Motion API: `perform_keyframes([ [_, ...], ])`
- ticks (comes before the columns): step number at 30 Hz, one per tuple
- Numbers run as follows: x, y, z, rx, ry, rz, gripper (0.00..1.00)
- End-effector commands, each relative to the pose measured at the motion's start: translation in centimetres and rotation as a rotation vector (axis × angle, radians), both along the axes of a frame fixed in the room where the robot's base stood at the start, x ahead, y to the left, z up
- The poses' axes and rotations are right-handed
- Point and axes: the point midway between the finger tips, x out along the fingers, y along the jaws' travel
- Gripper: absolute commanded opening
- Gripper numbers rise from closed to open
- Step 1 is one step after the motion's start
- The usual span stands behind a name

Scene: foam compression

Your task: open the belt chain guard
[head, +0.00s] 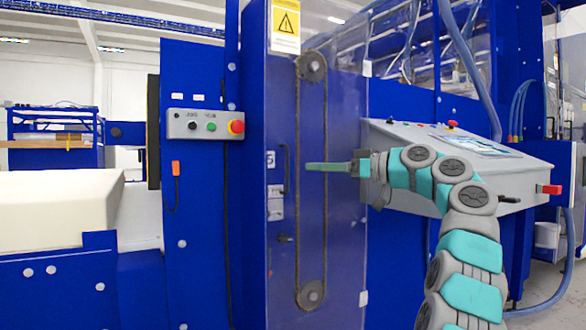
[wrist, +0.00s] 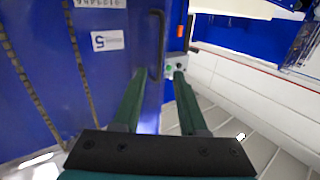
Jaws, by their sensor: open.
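The belt chain guard (head: 345,230) is a tall see-through blue panel on the machine in the head view, and it looks closed. A chain with a sprocket at top and bottom shows through it. Its dark upright handle (head: 284,168) is near a small "5" label (head: 270,160). My gripper (head: 310,168) has green fingers pointing left at handle height, with tips a little right of the handle. In the wrist view the guard (wrist: 110,70) fills the left, and the handle (wrist: 157,45) lies beyond the open fingertips (wrist: 160,74), apart from them. Nothing is between the fingers.
A grey button box (head: 205,124) with a red stop knob is left of the guard. A sloped control desk (head: 450,150) stands right, behind my arm. A white block (head: 60,210) is at far left. The wrist view shows pale floor (wrist: 225,115) at lower right.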

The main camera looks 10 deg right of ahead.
Motion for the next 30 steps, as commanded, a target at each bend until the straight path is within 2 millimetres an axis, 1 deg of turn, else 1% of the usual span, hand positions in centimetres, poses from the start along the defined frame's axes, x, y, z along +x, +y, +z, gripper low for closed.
perform_keyframes([
  [4,0.0,-0.2,0.1,-0.011,-0.026,-0.001,0.42],
  [8,0.5,0.5,0.1,-0.012,-0.025,0.000,0.42],
  [14,2.0,2.5,0.1,-0.013,-0.023,0.001,0.42],
  [18,3.4,4.3,0.2,-0.011,-0.024,0.000,0.42],
  [22,4.3,5.5,0.2,-0.013,-0.023,0.001,0.42],
  [25,4.7,5.9,0.1,-0.012,-0.024,0.000,0.42],
  [30,4.7,5.9,0.1,-0.011,-0.024,0.000,0.42],
])
